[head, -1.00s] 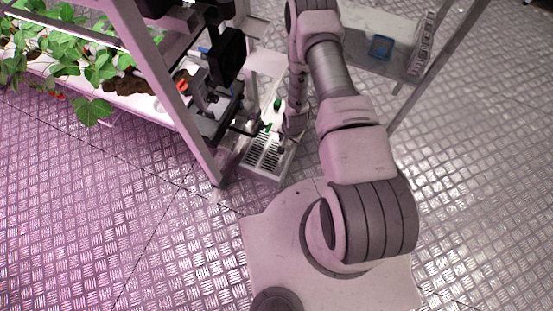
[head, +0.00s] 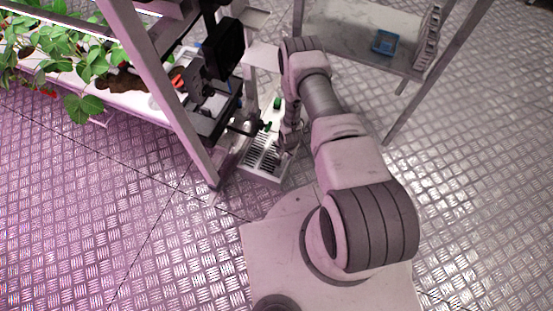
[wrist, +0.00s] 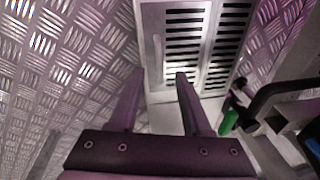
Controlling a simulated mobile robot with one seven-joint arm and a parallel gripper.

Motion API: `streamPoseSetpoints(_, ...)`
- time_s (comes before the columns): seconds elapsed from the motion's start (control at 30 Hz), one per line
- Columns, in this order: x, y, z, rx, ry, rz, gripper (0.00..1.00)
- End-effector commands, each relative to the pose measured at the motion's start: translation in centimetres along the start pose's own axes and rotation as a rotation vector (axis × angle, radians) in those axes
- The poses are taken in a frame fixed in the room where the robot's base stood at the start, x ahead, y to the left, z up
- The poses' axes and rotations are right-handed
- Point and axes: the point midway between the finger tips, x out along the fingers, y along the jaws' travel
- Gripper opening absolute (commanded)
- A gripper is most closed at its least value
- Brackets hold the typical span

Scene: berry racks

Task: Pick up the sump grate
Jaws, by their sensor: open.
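The sump grate (wrist: 186,42) is a light grey slotted panel at the top middle of the wrist view, with dark slots in columns. In the head view the slotted grate (head: 262,153) lies low beside the foot of the rack, partly hidden by my arm. My gripper (wrist: 159,74) is open and empty. Its two fingers reach toward the grate's near left edge, where a pale upright strip (wrist: 157,52) shows between the fingertips. I cannot tell whether the fingers touch it. In the head view my arm largely hides the gripper.
A green-handled valve (wrist: 229,122) and dark pipework stand close to the right of my gripper. A rack post (head: 185,125) and plant trough are to the left. A shelf (head: 350,40) with a blue tray (head: 385,42) stands behind. Metal floor is clear at left and right.

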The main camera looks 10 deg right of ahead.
Motion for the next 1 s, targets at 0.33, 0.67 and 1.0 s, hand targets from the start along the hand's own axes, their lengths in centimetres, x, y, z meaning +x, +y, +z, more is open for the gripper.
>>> streamPoseSetpoints(0.33,4.3,0.1,0.4,-0.001,0.0,0.0,0.48)
streamPoseSetpoints(0.67,4.2,0.0,0.4,-0.001,0.0,0.0,0.21)
streamPoseSetpoints(1.0,4.2,0.0,0.3,0.0,0.0,0.001,0.0)
